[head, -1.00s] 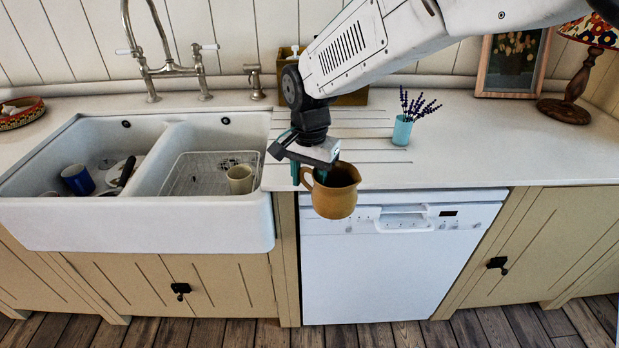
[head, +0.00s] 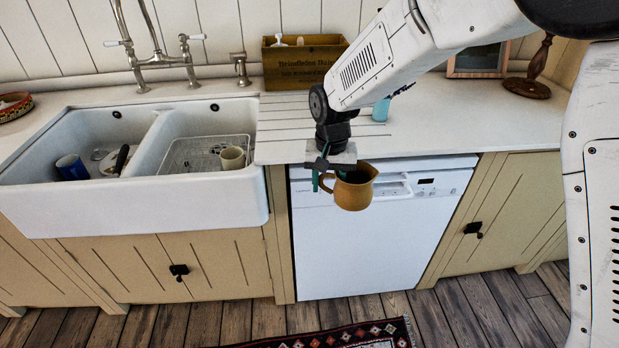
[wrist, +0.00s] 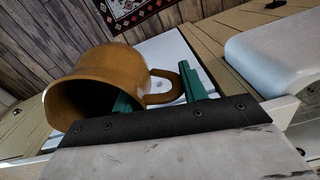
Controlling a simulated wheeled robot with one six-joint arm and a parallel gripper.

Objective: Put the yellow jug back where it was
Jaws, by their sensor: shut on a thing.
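The yellow jug (head: 355,188) is a mustard-brown pitcher with a handle on its left side in the head view. My gripper (head: 326,180) is shut on the jug and holds it in the air in front of the white dishwasher, near the counter's front edge. In the wrist view the jug (wrist: 95,88) lies to the left with its mouth toward the camera. The green fingers of my gripper (wrist: 160,92) are at its handle side, one at the rim inside the jug's mouth and one beyond the handle. The exact contact is partly hidden.
The double sink (head: 130,205) holds a blue mug (head: 72,168) and, on a wire rack, a cream cup (head: 232,158). A wooden box (head: 300,62) stands at the back of the counter. A light-blue vase (head: 381,109) is partly behind my arm. The grooved counter (head: 285,135) has free room.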

